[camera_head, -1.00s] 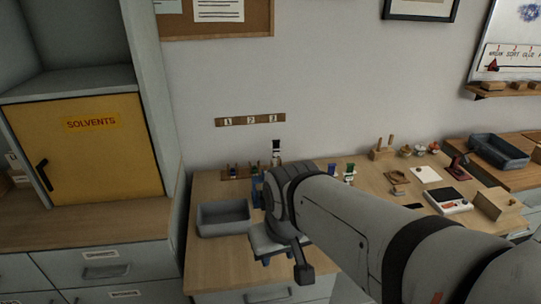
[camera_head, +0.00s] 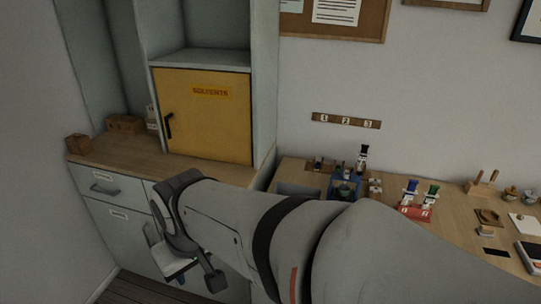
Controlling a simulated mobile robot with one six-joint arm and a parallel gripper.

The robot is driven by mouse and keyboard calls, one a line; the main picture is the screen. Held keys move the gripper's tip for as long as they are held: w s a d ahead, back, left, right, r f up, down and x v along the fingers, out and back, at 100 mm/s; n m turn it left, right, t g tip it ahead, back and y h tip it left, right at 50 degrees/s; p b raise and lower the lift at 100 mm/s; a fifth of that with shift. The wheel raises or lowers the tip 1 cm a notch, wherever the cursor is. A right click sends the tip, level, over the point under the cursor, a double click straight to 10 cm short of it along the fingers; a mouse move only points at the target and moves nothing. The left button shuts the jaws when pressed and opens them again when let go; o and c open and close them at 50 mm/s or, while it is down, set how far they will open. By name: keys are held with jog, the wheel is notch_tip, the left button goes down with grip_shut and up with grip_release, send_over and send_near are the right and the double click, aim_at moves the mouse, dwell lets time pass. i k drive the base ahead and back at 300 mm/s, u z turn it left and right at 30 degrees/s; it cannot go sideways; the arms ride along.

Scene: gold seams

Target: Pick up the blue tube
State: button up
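A small blue-topped tube (camera_head: 410,188) stands upright at the left end of a red holder (camera_head: 416,213) on the wooden table. A green-topped tube (camera_head: 432,190) stands right beside it. My gripper (camera_head: 180,272) hangs at the lower left, in front of the drawers, far to the left of the blue tube and apart from it. Its fingers are small and dark here, so I cannot tell whether they are open or shut. My arm crosses the lower middle and hides part of the table.
A blue device (camera_head: 344,183) and a dark-topped white bottle (camera_head: 363,158) stand left of the tubes. A grey tray (camera_head: 295,190) is partly hidden. The yellow solvents cabinet (camera_head: 205,125) stands on the left counter (camera_head: 180,172). A numbered rail (camera_head: 346,121) is on the wall.

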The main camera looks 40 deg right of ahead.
aim_at(408, 197)
jog(key=u, duration=0.5)
jog(key=k, duration=1.7)
jog(key=z, duration=1.85)
jog(key=i, duration=1)
jog(key=z, duration=0.1)
